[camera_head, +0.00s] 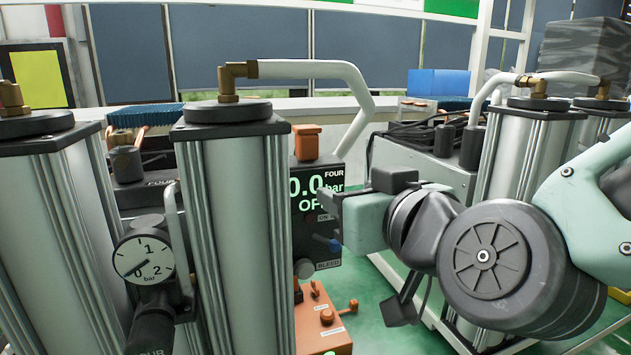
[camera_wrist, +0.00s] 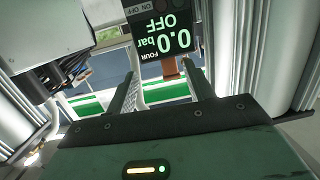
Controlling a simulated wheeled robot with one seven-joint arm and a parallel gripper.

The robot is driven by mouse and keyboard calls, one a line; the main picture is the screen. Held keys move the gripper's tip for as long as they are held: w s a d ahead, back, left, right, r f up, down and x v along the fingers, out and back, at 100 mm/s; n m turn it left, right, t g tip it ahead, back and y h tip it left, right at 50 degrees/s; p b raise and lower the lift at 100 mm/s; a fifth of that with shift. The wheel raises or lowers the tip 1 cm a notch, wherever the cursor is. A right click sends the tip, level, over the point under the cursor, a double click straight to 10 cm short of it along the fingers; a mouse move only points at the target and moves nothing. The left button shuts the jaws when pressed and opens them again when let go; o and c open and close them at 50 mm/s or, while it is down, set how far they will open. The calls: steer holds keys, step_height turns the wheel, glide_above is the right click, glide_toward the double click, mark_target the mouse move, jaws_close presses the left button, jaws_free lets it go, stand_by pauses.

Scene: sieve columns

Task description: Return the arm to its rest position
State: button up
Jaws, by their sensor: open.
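My arm reaches in from the right in the head view, and its elbow-like grey joint and pale green links fill the lower right. My gripper (camera_head: 328,203) points left, its dark fingertips in front of the right edge of a black control box (camera_head: 309,179). In the wrist view the two fingers of my gripper (camera_wrist: 158,70) stand apart with nothing between them. The box's display, reading "FOUR 0.0 bar OFF", appears upside down beyond the fingers (camera_wrist: 165,36). I cannot tell if the fingertips touch the box.
Silver columns stand close on the left (camera_head: 48,220), in the middle (camera_head: 232,220) and behind my arm (camera_head: 520,150). A pressure gauge (camera_head: 143,259) and a white pipe (camera_head: 310,69) sit by them. An orange valve block (camera_head: 322,325) is low. Green floor (camera_head: 372,310) shows between.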

steer(key=w+d+f+g+h, duration=0.1)
steer(key=w+d+f+g, duration=0.15)
steer(key=d+f, duration=0.3)
steer(key=w+d+f+g+h, duration=0.1)
steer(key=w+d+f+g, duration=0.1)
steer(key=d+f+g, duration=0.3)
steer(key=s+d+f+m+g+h, duration=0.25)
steer(key=s+d+f, duration=0.2)
steer(key=d, duration=0.35)
steer(key=s+d+f+m+g+h, duration=0.1)
steer(key=s+d+f+g, duration=0.2)
steer(key=d+f, duration=0.3)
steer(key=s+a+r+n+g, duration=0.2)
steer(key=s+a+n, duration=0.5)
steer(key=s+a, duration=0.6)
steer(key=a, duration=0.3)
steer(key=shift+s+a+r+g+y, duration=0.3)
steer(key=shift+s+a+y, duration=0.05)
steer(key=shift+a, duration=0.05)
stand_by(0.5)
